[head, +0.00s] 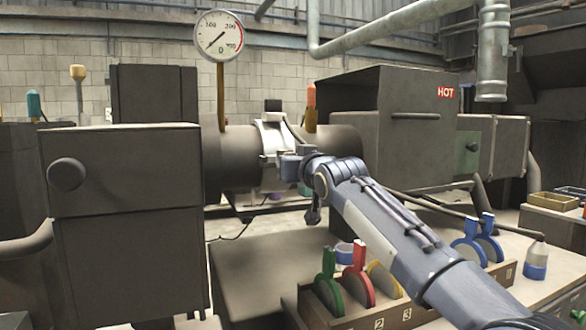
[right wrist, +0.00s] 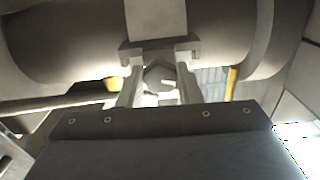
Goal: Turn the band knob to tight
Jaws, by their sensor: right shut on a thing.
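A pale band (head: 272,134) wraps the dark horizontal tube (head: 232,160) in the middle of the head view. In the right wrist view the band (right wrist: 157,18) crosses the tube above my fingers. My right gripper (head: 271,160) reaches the front of the band. In the right wrist view, the right gripper's (right wrist: 159,82) two fingers stand on either side of the small grey band knob (right wrist: 158,76), shut on it. The knob has a short pale pointer. In the head view the knob is hidden by the gripper. My left gripper is not in view.
A dial gauge (head: 219,36) stands on a post above the tube. A dark cabinet (head: 125,215) is at left, a box marked HOT (head: 400,130) at right. A rack (head: 365,318) with coloured discs and a bottle (head: 536,262) are on the bench below my right arm.

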